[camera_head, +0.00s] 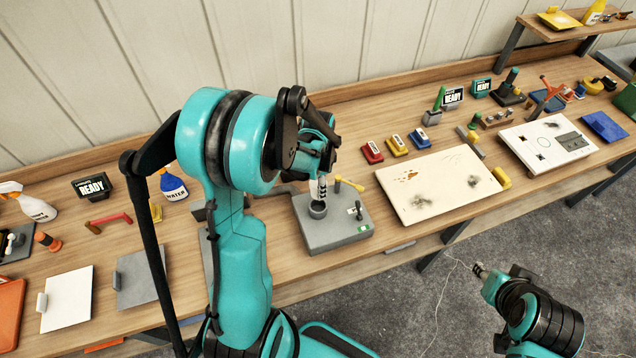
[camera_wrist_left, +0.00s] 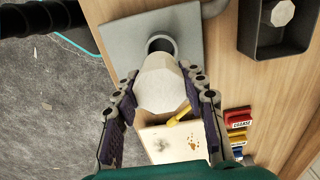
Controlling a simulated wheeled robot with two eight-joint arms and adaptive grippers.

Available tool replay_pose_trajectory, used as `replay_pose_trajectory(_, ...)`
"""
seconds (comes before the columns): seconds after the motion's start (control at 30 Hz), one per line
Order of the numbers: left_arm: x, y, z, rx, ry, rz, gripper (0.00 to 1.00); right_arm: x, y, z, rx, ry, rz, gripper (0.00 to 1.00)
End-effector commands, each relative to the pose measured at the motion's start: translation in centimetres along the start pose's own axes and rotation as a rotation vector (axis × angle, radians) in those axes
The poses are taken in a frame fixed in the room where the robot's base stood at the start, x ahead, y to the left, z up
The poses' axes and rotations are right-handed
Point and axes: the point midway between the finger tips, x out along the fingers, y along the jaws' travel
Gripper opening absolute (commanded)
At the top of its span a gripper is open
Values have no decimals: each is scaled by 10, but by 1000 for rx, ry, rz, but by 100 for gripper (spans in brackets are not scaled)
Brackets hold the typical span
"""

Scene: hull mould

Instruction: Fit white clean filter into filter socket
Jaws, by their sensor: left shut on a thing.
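My left gripper (camera_head: 319,186) is shut on the white clean filter (camera_wrist_left: 160,84), a pale faceted piece between its two fingers in the left wrist view. In the head view the gripper points down just above the filter socket (camera_head: 317,210), a round grey ring on a grey block (camera_head: 335,234). In the wrist view the socket (camera_wrist_left: 161,44) shows a dark opening, its near side hidden behind the filter. The filter appears above the ring, not inside it. My right gripper (camera_head: 480,270) hangs off the table at the lower right; its fingers are too small to read.
A yellow-handled lever (camera_head: 350,184) and a small black lever (camera_head: 358,210) stand on the socket block. A dark tray (camera_wrist_left: 262,45) holds another pale faceted piece (camera_wrist_left: 282,13). A stained white board (camera_head: 440,185) and red, yellow and blue blocks lie to the right.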

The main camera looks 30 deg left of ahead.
Motion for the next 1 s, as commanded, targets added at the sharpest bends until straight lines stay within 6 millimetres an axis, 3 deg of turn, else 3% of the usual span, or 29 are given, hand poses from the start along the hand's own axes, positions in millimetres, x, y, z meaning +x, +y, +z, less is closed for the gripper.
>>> replay_pose_trajectory(0.27, 9, 0, 0, 0, 0, 0, 13, 10, 0, 7, 0, 0, 0, 34)
replay_pose_trajectory(0.7, 52, 0, 0, -1, 0, 0, 13, 42, 0, 30, 0, 0, 0, 34)
replay_pose_trajectory(1.0, 58, 0, 0, -1, 0, 0, 13, 47, 0, 33, 0, 0, 0, 34)
